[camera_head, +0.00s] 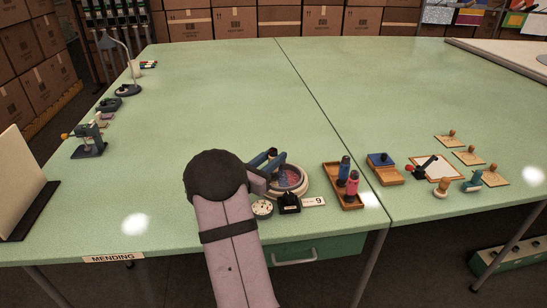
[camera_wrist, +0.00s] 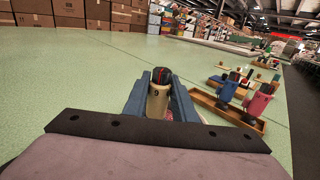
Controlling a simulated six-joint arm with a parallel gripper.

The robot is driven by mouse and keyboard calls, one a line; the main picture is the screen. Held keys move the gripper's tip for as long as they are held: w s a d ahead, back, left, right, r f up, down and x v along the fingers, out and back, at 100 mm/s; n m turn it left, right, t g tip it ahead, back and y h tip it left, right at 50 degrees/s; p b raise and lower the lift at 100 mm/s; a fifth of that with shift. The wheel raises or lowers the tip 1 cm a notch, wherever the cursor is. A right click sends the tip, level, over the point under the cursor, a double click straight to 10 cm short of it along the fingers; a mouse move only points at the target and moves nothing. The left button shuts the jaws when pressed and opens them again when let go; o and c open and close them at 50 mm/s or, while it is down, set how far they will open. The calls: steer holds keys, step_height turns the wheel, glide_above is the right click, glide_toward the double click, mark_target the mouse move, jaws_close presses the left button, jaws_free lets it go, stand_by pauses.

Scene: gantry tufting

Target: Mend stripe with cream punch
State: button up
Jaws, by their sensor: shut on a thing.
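My gripper (camera_head: 274,164) is shut on the cream punch (camera_wrist: 157,104), a cream tool marked 9 with a dark top, seen between the two blue-grey fingers in the wrist view (camera_wrist: 160,88). In the head view the fingers and arm hide most of the punch. The gripper is over the left side of a round pale frame (camera_head: 305,191) with a pink, patterned inside. In the wrist view the punch's lower end is hidden, so I cannot tell whether it touches the pink surface.
Right of the frame, a wooden tray (camera_head: 337,172) holds a blue punch (camera_head: 344,168) and a pink punch (camera_head: 352,184). A small round dial (camera_head: 262,208), a black item (camera_head: 289,203) and a 9 card (camera_head: 314,202) sit in front. The far green table (camera_head: 220,80) is clear.

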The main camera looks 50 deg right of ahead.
steer(key=shift+r+p, duration=1.7)
steer(key=shift+r, duration=1.4)
steer(key=shift+a, duration=0.1)
steer(key=shift+a+f+p, duration=0.1)
steer(key=shift+a+p, duration=0.2)
steer(key=shift+p, duration=0.1)
steer(key=s+a+m+g+p, duration=0.1)
steer(key=s+a+p, duration=0.3)
steer(key=a, duration=0.5)
steer(key=s+a+m+g+p, duration=0.1)
steer(key=a+g+p, duration=0.1)
steer(key=a+p, duration=0.5)
steer(key=w+a+f+n+t+y+b, duration=0.1)
steer(key=w+a+f+n+t+b, duration=0.1)
steer(key=a, duration=0.8)
steer(key=w+a+f+n+t+y+b, duration=0.1)
steer(key=a+f+n+t+b, duration=0.3)
steer(key=a+f, duration=0.5)
steer(key=w+a+f+n+t+y+b, duration=0.2)
steer(key=a+f+t+b, duration=0.3)
steer(key=a+t, duration=0.3)
steer(key=w+a+n, duration=0.1)
steer(key=a, duration=0.2)
steer(key=shift+w+a+f+n+b, duration=0.35)
steer(key=shift+f+n+b, duration=0.05)
